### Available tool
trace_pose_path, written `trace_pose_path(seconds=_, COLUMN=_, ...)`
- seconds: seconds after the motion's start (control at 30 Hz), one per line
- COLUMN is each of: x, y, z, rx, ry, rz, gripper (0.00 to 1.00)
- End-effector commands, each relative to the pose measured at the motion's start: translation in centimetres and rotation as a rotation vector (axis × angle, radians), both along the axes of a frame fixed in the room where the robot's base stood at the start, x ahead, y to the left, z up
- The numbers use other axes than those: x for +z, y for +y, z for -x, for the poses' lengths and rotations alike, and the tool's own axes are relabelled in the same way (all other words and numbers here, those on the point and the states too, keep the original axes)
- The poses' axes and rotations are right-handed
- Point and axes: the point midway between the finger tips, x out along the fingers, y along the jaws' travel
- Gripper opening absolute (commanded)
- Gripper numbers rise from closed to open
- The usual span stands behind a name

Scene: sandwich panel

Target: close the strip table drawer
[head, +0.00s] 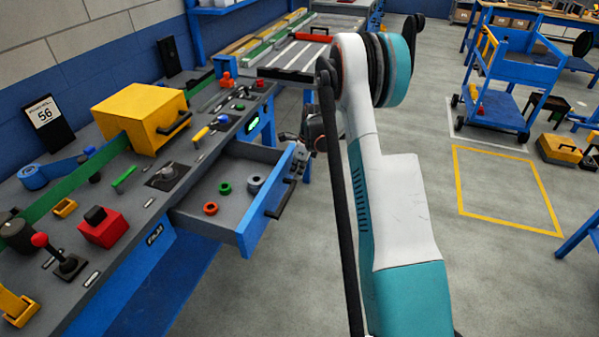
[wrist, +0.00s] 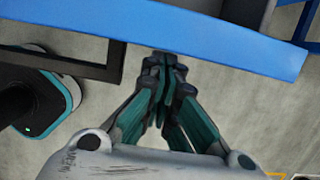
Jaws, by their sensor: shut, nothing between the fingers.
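The strip table drawer (head: 222,214) stands pulled out from the blue and grey strip table (head: 150,205). Its blue front carries a black handle (head: 281,198). Green and orange rings and a grey ring lie inside. The handle (wrist: 70,64) is left of the fingers. I cannot tell whether the tips touch the front.
The table top holds a yellow box (head: 140,112), a red block (head: 103,228) and a joystick (head: 60,258). A blue cart (head: 505,105) stands at the back right. Grey floor right of my arm is clear, with a yellow marked square (head: 505,190).

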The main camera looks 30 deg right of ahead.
Motion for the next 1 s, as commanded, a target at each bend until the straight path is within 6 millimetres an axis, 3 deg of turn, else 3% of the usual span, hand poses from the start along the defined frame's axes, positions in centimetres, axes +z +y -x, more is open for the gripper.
trace_pose_path(seconds=0.27, x=0.0, y=0.3, z=-0.4, rx=0.001, ry=0.0, rz=0.0, gripper=0.0)
trace_pose_path(seconds=0.43, x=0.0, y=1.6, z=-2.0, rx=0.002, ry=0.0, rz=0.0, gripper=0.0)
trace_pose_path(seconds=1.0, x=0.0, y=10.0, z=-12.7, rx=0.002, ry=0.0, rz=0.0, gripper=0.0)
